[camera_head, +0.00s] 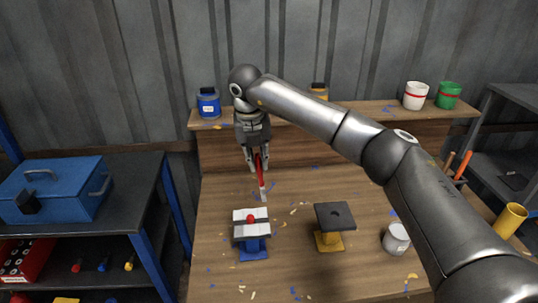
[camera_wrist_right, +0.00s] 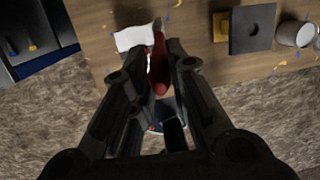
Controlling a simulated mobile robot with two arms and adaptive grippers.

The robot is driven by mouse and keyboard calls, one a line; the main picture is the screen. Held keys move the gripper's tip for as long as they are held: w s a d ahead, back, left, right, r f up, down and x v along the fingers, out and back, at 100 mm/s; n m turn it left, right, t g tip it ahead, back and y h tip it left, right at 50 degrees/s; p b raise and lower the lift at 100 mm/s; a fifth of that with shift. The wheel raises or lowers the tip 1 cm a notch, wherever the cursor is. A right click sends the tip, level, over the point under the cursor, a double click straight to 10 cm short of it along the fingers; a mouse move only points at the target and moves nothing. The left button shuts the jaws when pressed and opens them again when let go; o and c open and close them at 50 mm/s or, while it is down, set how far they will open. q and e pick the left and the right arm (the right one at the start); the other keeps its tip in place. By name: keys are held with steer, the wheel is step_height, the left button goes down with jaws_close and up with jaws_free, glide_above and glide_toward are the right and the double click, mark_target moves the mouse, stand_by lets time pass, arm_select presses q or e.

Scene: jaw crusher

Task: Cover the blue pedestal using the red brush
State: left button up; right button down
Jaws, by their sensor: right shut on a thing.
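The blue pedestal (camera_head: 253,246) stands on the workbench, left of centre. Its top plate looks mostly white with a dark edge showing, and a small red round thing (camera_head: 251,218) is on it. The white top (camera_wrist_right: 135,38) also shows in the wrist view. My right gripper (camera_head: 258,165) is shut on the red brush (camera_head: 260,172), which hangs tip down, its pale tip behind and above the pedestal. The brush's red handle (camera_wrist_right: 160,65) lies between the fingers in the wrist view. My left gripper is not in view.
A yellow pedestal (camera_head: 328,241) with a black top and a metal can (camera_head: 396,238) stand to the right. A blue paint can (camera_head: 208,103), white bucket (camera_head: 415,95) and green bucket (camera_head: 449,95) are on the back shelf. A blue toolbox (camera_head: 55,189) is at left. Small chips litter the bench.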

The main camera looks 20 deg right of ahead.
steer(key=a, duration=0.8)
steer(key=shift+w+a+f, duration=0.15)
steer(key=shift+w+a, duration=0.05)
steer(key=shift+a, duration=0.2)
steer(key=shift+f+b, duration=1.35)
steer(key=shift+f, duration=0.4)
steer(key=shift+f+b, duration=0.45)
steer(key=shift+f, duration=0.1)
steer(key=shift+s, duration=0.15)
